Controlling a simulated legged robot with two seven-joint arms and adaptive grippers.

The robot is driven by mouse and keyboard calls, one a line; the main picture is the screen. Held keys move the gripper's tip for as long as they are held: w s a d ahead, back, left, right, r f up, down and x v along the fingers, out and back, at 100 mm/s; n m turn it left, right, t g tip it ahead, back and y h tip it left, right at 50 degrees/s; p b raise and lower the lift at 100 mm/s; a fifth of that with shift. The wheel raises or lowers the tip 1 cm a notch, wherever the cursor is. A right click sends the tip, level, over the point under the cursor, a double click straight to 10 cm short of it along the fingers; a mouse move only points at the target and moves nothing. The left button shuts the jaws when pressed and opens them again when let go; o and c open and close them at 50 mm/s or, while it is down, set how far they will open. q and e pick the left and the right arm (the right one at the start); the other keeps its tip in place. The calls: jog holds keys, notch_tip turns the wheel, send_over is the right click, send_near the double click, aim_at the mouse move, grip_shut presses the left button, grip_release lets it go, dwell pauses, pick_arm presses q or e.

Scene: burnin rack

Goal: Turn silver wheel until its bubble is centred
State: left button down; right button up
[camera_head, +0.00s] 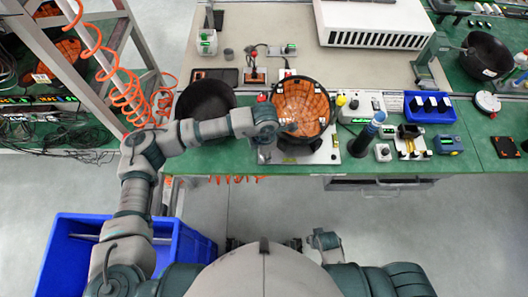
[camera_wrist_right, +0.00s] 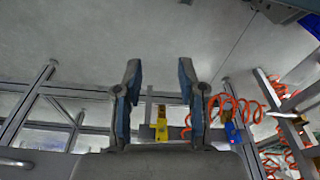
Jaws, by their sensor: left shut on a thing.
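A round orange-patterned disc with a dark rim (camera_head: 302,104) sits on a pale base plate (camera_head: 326,154) at the front edge of the green bench. My left gripper (camera_head: 290,127) reaches in from the left and is shut at the near left side of this disc. The silver wheel is hidden at its fingers, and I cannot make out the bubble. My right gripper (camera_wrist_right: 160,105) is open and empty in the right wrist view, with grey floor and metal frames beyond it. In the head view it is low, in front of my body.
A black bowl (camera_head: 205,100) stands left of the disc. A blue crate (camera_head: 190,247) is at lower left. Orange coiled hoses (camera_head: 125,95) hang by the rack.

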pick_arm(q)
jog(key=shift+w+r+n, duration=0.1)
jog(key=shift+n, duration=1.9)
jog(key=shift+n+p, duration=0.3)
jog(key=shift+n, duration=0.3)
pick_arm(e)
notch_tip(320, 180, down, 2)
jog(key=shift+s, duration=0.15)
pick_arm(q)
jog(key=shift+w+n, duration=0.1)
jog(key=shift+n, duration=0.2)
pick_arm(e)
jog(key=shift+f, duration=0.15)
jog(key=shift+s, duration=0.15)
